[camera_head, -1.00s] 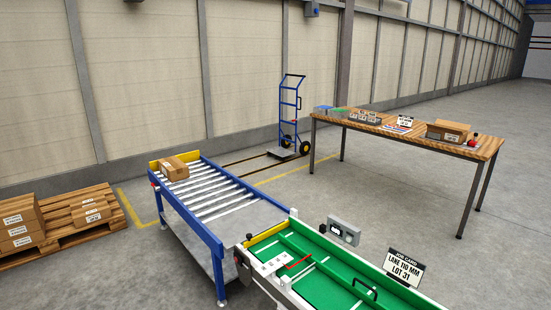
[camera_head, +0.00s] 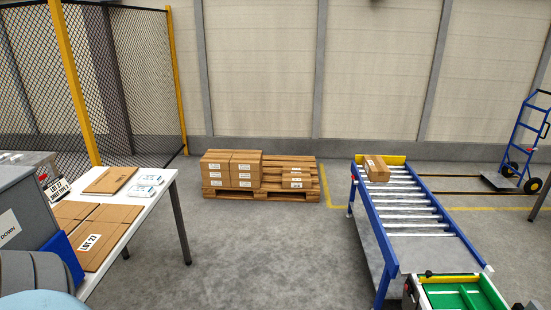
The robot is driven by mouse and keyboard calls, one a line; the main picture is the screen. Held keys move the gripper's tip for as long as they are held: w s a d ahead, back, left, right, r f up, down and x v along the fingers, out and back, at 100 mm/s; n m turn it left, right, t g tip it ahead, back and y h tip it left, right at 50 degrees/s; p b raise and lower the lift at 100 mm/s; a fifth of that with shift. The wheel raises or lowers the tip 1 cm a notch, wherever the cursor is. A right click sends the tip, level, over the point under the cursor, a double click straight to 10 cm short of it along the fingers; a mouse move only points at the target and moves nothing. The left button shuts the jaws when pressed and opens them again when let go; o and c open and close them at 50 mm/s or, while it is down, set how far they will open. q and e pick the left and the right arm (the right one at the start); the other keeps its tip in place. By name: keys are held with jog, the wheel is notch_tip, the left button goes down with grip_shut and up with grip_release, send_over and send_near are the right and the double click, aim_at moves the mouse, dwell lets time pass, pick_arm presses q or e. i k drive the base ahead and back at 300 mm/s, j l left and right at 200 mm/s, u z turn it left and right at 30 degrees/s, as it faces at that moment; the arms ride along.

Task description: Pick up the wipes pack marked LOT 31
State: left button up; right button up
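Two small white-and-blue packs, one pack (camera_head: 150,180) just behind the other pack (camera_head: 142,191), lie at the far right end of the white table (camera_head: 131,222) on the left. They may be wipes packs, but their print is too small to read. I cannot make out a LOT 31 mark anywhere in the current view. Neither of my grippers is in view.
A carton pallet (camera_head: 262,188), roller conveyor (camera_head: 405,205) and green lane (camera_head: 455,298) stand right. Floor between is clear.

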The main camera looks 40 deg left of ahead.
aim_at(134, 191)
jog(key=j+u, duration=0.1)
jog(key=u, duration=0.9)
jog(key=i+j+u, duration=0.5)
jog(key=u, duration=0.35)
jog(key=i+u, duration=0.5)
jog(key=i, duration=0.75)
jog(key=i+l, duration=0.3)
jog(key=l, duration=0.15)
jog(key=i+l, duration=0.25)
jog(key=l, duration=0.15)
jog(key=i+l, duration=0.3)
jog(key=l, duration=0.15)
jog(key=i+l, duration=0.55)
jog(key=l, duration=0.3)
jog(key=i+l, duration=0.55)
jog(key=l, duration=0.3)
